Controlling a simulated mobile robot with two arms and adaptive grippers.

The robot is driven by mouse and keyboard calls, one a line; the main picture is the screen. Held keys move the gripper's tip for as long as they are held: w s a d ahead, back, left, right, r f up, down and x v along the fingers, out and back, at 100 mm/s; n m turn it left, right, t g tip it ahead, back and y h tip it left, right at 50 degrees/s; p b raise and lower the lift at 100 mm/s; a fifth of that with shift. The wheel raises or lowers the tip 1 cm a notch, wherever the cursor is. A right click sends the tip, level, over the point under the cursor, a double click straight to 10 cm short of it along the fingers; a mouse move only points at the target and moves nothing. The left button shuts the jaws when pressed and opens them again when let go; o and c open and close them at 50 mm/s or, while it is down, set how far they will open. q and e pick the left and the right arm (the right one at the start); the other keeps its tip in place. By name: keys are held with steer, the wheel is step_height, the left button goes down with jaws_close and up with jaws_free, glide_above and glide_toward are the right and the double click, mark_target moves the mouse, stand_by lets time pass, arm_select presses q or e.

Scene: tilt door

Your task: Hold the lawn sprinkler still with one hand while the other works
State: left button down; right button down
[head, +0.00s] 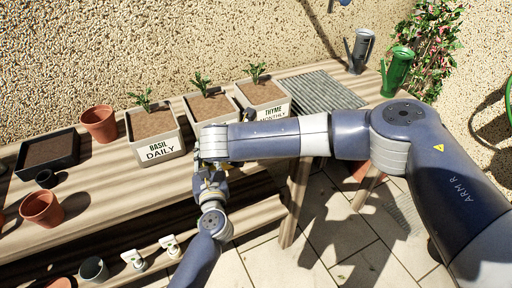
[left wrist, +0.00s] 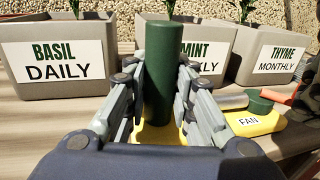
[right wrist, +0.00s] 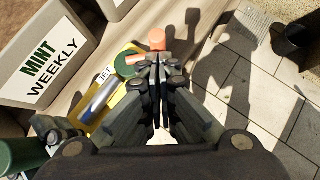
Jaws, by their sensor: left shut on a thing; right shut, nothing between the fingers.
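The lawn sprinkler has a yellow base (left wrist: 262,122) with a FAN label, a grey tube (right wrist: 98,101), a green knob (right wrist: 126,64) and an orange end (right wrist: 157,38). A JET label shows beside the knob in the right wrist view. My left gripper (left wrist: 158,78) is shut on its upright green post (left wrist: 158,55). My right gripper (right wrist: 158,64) is shut and empty, its tips beside the knob and just short of the orange end; contact cannot be told. In the head view my grippers (head: 212,178) (head: 213,152) meet at the bench's front edge and hide most of the sprinkler.
Labelled planters for basil (head: 157,149), mint (left wrist: 206,50) and thyme (head: 276,112) stand behind the sprinkler on the wooden bench (head: 90,187). Terracotta pots (head: 41,208) and a black tray (head: 47,163) are at left. A ribbed grey sheet (head: 312,95) and watering cans (head: 396,72) are at right.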

arm_select(q)
steer(key=shift+s+f, duration=0.1)
steer(key=shift+f, duration=0.2)
arm_select(e)
steer(key=shift+w+d+n+y, duration=0.3)
steer(key=shift+d+n+y, duration=0.25)
steer(key=shift+n, duration=0.25)
steer(key=w+d+n+y, duration=0.1)
steer(key=n+y, duration=0.1)
steer(key=w+d+n+y, duration=0.1)
steer(key=n+y, duration=0.1)
steer(key=n, duration=0.1)
steer(key=w+n+y, duration=0.1)
steer(key=n+y, duration=0.1)
steer(key=n, duration=0.1)
steer(key=shift+w+d+y, duration=0.2)
steer(key=shift+d+y, duration=0.05)
steer(key=shift+d, duration=0.15)
steer(key=shift+w+n+y, duration=0.3)
steer(key=shift+w+n, duration=0.15)
steer(key=shift+n, duration=0.15)
steer(key=shift+w, duration=0.9)
steer(key=shift+w+a, duration=0.2)
steer(key=shift+w, duration=0.4)
